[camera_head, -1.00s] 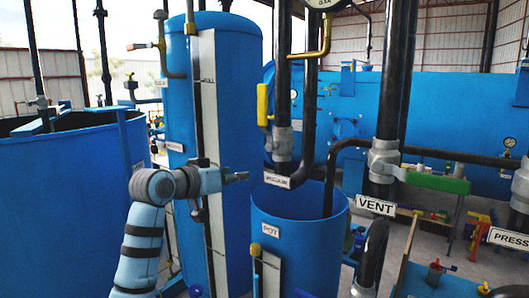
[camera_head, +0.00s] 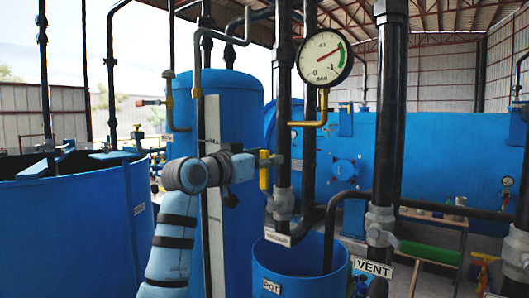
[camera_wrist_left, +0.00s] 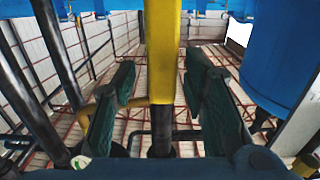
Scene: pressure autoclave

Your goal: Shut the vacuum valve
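The vacuum valve's yellow handle (camera_head: 264,178) stands upright beside the black vertical pipe (camera_head: 283,140), above the grey valve body (camera_head: 283,205) and the VACUUM label (camera_head: 277,237). My left gripper (camera_head: 266,158) is at the handle's upper part, partly covering it. In the left wrist view the yellow handle (camera_wrist_left: 162,60) passes between the two dark fingers of the left gripper (camera_wrist_left: 163,95). The fingers are apart, with a gap on each side of the handle. My right gripper is not in view.
A pressure gauge (camera_head: 325,55) hangs on a yellow elbow above and right of the handle. The blue pot (camera_head: 300,275) is below, and a tall blue tank (camera_head: 235,110) stands behind my arm. The VENT label (camera_head: 374,268) is on a pipe to the right.

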